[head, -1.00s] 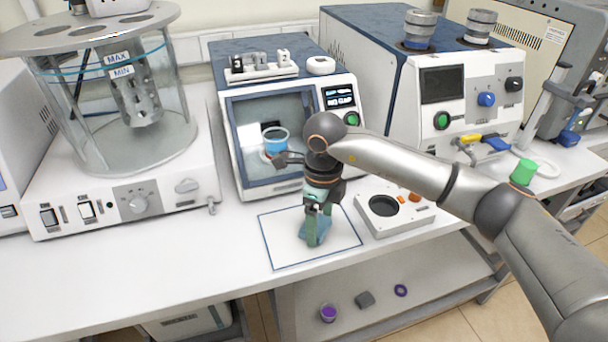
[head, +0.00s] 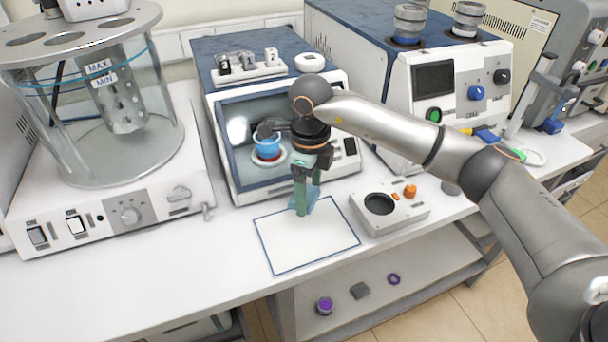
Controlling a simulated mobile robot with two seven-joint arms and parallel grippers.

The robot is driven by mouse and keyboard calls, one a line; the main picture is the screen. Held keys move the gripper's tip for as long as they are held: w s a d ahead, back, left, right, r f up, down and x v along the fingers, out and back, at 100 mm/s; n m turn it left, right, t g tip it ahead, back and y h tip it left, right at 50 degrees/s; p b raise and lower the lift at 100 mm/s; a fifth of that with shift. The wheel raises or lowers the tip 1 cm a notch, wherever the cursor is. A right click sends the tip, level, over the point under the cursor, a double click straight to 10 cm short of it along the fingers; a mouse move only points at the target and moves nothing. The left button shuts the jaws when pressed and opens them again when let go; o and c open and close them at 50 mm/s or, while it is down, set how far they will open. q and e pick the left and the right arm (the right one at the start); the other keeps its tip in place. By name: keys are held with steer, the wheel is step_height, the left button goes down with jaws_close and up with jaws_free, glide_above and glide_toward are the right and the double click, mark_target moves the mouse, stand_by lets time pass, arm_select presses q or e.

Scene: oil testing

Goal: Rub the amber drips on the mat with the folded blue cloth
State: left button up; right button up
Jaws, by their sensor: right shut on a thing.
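The white mat (head: 305,247) with a thin dark blue border lies flat on the bench. I see no amber drips on its visible part; the area behind the gripper and cloth is hidden. My right gripper (head: 301,205) points down at the mat's back edge. It is shut on the folded blue cloth (head: 314,194), which is mostly hidden behind the fingers. The cloth is at or just above the mat's back border; I cannot tell whether it touches. My left gripper is not in view.
A white device with a round dark well (head: 379,204) stands right of the mat. A glass-fronted instrument with a blue cup (head: 267,146) is close behind the gripper. A glass bath (head: 125,150) stands left. The bench in front and left of the mat is clear.

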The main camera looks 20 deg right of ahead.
steer(key=shift+r+p, duration=0.75)
steer(key=shift+r, duration=0.85)
